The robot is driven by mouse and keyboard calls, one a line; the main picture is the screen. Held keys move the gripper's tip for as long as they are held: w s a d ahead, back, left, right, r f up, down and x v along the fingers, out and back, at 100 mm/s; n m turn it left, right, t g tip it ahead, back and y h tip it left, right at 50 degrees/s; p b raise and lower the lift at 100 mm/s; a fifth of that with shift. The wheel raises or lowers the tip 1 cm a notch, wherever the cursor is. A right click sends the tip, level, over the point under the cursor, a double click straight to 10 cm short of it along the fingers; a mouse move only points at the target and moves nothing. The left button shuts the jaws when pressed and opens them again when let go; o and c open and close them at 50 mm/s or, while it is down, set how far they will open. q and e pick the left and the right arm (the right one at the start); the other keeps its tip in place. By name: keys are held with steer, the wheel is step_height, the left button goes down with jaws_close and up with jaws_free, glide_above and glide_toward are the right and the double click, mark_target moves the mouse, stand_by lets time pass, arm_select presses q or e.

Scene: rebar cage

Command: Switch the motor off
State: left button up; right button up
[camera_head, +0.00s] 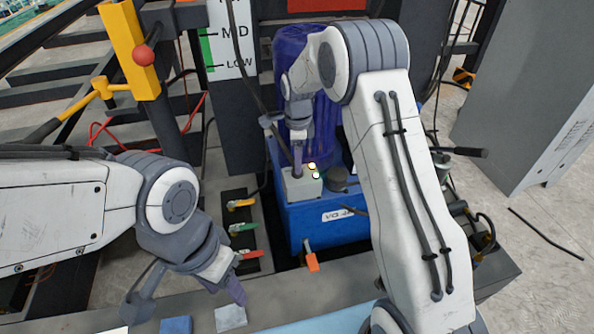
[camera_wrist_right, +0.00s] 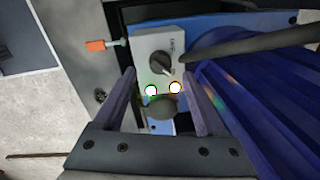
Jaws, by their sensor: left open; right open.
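A light grey control box (camera_head: 300,188) sits on the blue tank (camera_head: 330,215) beside the blue ribbed motor (camera_head: 290,50). In the right wrist view the box (camera_wrist_right: 150,45) carries a black rotary knob (camera_wrist_right: 161,64) with a pale pointer and two lit round lamps (camera_wrist_right: 163,89). My right gripper (camera_head: 297,168) is over the box; it also shows in the right wrist view (camera_wrist_right: 161,77), open, with its fingers either side of the knob and lamps. Contact with the knob cannot be told. My left gripper (camera_head: 188,298) is open and empty at the lower left, away from the box.
Several small valves with coloured handles (camera_head: 242,228) stand left of the tank. An orange-handled valve (camera_head: 311,260) is at its front. A grey cabinet (camera_head: 530,110) is at right.

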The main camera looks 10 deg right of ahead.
step_height(320, 180, down, 4)
steer(key=shift+w+f+b, duration=0.15)
steer(key=shift+b, duration=0.25)
jaws_close()
